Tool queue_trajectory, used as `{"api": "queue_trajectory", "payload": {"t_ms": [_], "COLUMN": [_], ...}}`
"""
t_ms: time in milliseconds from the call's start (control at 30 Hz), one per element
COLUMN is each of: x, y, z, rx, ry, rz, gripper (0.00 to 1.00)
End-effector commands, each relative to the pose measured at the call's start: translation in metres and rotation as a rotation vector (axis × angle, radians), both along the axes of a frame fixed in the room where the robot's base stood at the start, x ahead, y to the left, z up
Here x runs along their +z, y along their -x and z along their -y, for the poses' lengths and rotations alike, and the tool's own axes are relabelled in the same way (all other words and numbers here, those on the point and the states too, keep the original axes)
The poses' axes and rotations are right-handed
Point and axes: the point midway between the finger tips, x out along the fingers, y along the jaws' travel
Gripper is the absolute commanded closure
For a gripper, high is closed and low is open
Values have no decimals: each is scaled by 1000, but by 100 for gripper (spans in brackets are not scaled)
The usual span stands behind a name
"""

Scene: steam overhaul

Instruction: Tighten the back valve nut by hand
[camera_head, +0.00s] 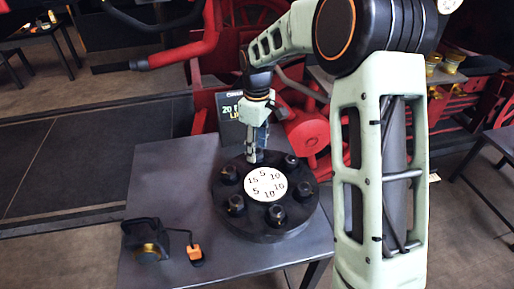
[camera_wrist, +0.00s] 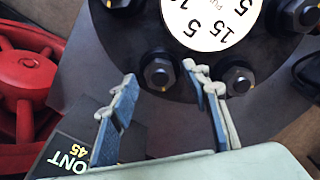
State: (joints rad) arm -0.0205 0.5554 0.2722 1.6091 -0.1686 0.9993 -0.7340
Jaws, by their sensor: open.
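The valve is a round black flange (camera_head: 222,207) on a grey table, with a white numbered dial (camera_head: 265,185) and a ring of nuts. The back nut (camera_wrist: 158,74) is a dark hex nut in the wrist view. In the head view my gripper hides it. My gripper (camera_head: 256,158) points down over the back of the flange. In the wrist view the gripper (camera_wrist: 162,76) is open, with one fingertip on each side of that nut in the picture. Contact and exact height are not clear. Another nut (camera_wrist: 238,80) is just right of the right finger.
A dark sign (camera_head: 231,118) stands behind the flange, near my gripper. A black device with a brass part (camera_head: 149,251) and an orange-ended cable (camera_head: 195,253) lie at the table's front left. The table (camera_head: 165,180) is bare left of the flange. Red machinery stands behind.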

Motion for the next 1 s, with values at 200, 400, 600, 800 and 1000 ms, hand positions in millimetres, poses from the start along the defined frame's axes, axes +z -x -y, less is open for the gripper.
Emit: {"api": "queue_trajectory", "payload": {"t_ms": [200, 400, 600, 800, 1000], "x": [-7, -7, -7, -6, -6], "y": [1, 0, 0, 0, 0], "z": [0, 0, 0, 0, 0], "rx": [0, 0, 0, -1, -26], "ry": [0, 0, 0, 0, 1], "rz": [-1, -1, -1, -1, 0], "gripper": [56, 61, 83, 98, 98]}}
